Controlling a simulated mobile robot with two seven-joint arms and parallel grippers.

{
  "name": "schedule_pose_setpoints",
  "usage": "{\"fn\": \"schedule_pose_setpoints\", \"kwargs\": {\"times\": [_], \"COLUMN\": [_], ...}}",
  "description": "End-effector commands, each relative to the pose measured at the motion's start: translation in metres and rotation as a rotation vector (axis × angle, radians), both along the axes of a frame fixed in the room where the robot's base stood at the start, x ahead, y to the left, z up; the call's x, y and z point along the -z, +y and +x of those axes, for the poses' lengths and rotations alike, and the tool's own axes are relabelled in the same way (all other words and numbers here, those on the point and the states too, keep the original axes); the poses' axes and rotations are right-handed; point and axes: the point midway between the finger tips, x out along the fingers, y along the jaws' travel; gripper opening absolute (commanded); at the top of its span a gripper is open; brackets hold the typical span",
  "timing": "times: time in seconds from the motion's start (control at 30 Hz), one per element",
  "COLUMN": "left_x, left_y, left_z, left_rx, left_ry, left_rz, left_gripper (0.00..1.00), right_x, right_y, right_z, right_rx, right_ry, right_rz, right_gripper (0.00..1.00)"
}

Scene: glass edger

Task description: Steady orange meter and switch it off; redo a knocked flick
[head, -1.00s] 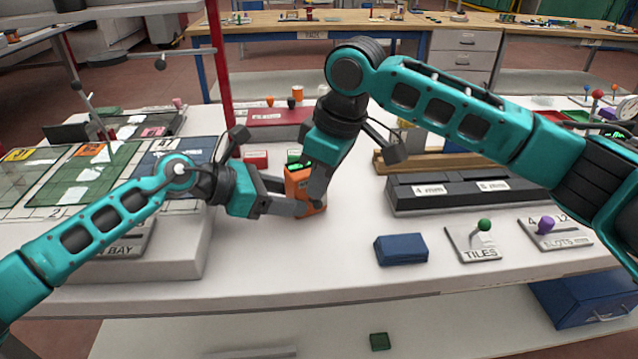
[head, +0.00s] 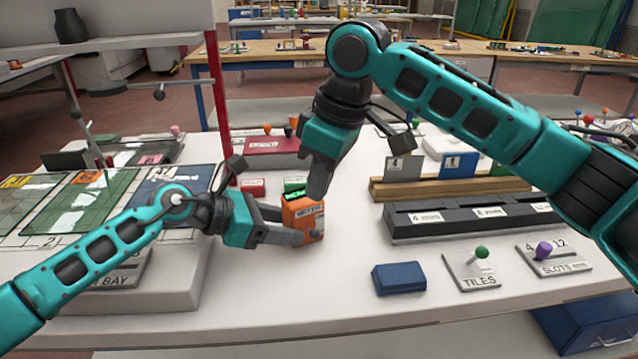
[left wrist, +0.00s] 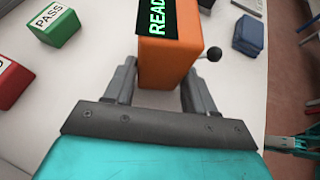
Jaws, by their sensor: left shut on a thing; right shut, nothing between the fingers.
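The orange meter (head: 303,220) stands on the white bench top in front of me. My left gripper (head: 285,226) is shut on it from the left, with one finger on each side. In the left wrist view the orange meter (left wrist: 168,62) sits between the fingers, its dark display showing green letters "READ", the rest cut off. A black-knobbed lever (left wrist: 212,54) sticks out from its right side. My right gripper (head: 318,188) is shut and empty, pointing down just above and behind the meter; I cannot tell whether it touches it.
A blue block (head: 399,279) lies to the right, near the TILES lever plate (head: 476,272) and the SLOTS plate (head: 553,258). A dark slotted rack (head: 470,220) stands behind them. Green PASS (left wrist: 55,25) and red blocks lie beside the meter. The bench front is clear.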

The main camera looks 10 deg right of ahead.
Motion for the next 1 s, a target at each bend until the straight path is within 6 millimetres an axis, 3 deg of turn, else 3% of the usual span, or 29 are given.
{"fn": "schedule_pose_setpoints", "kwargs": {"times": [0.03,0.07,0.37,0.67,1.0], "left_x": [0.0,0.0,0.0,-0.002,-0.03], "left_y": [0.0,0.0,0.0,0.003,0.055], "left_z": [0.0,0.0,0.0,-0.001,-0.017], "left_rx": [0.001,0.001,0.0,-0.001,-0.002], "left_ry": [0.0,0.0,0.0,0.0,-0.002], "left_rz": [0.0,0.0,0.0,0.0,0.003], "left_gripper": [0.38,0.57,0.85,0.85,0.85], "right_x": [0.0,0.0,0.0,0.0,0.0], "right_y": [0.0,0.0,0.0,0.0,0.0], "right_z": [0.0,0.0,0.0,0.0,0.0], "right_rx": [-0.001,-0.001,-0.001,-0.001,-0.001], "right_ry": [0.0,0.0,0.0,0.0,0.0], "right_rz": [0.0,0.0,0.0,0.0,0.0], "right_gripper": [0.0,0.0,0.0,0.0,0.0]}}
